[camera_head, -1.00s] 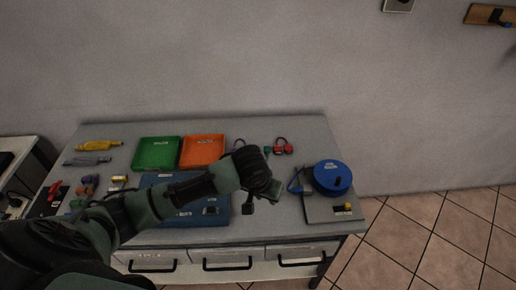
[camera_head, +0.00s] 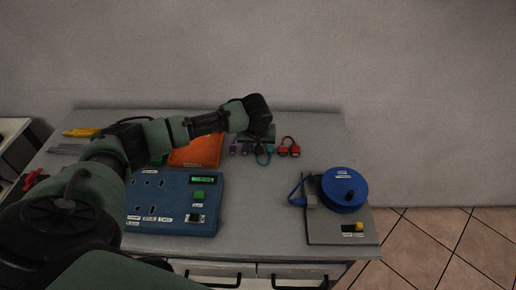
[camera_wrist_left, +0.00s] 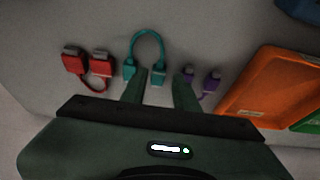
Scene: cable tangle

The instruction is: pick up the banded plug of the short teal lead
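The short teal lead (camera_wrist_left: 149,42) lies bent in a loop on the table in the left wrist view. Its two plugs are the left one (camera_wrist_left: 129,70) and the right one (camera_wrist_left: 157,79); I cannot make out a band on either. In the head view the teal lead (camera_head: 263,155) shows just in front of my left gripper (camera_head: 260,137). In the wrist view my left gripper (camera_wrist_left: 160,84) is open, its fingers apart on either side of the right teal plug. I cannot tell whether the fingers touch it. My right gripper is out of view.
A red lead (camera_wrist_left: 90,66) lies left of the teal one in the wrist view, and a purple lead (camera_wrist_left: 206,85) close on its right. The orange tray (camera_wrist_left: 270,85) is farther right. A blue socket panel (camera_head: 175,205) and blue reel (camera_head: 344,188) stand nearer the table's front.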

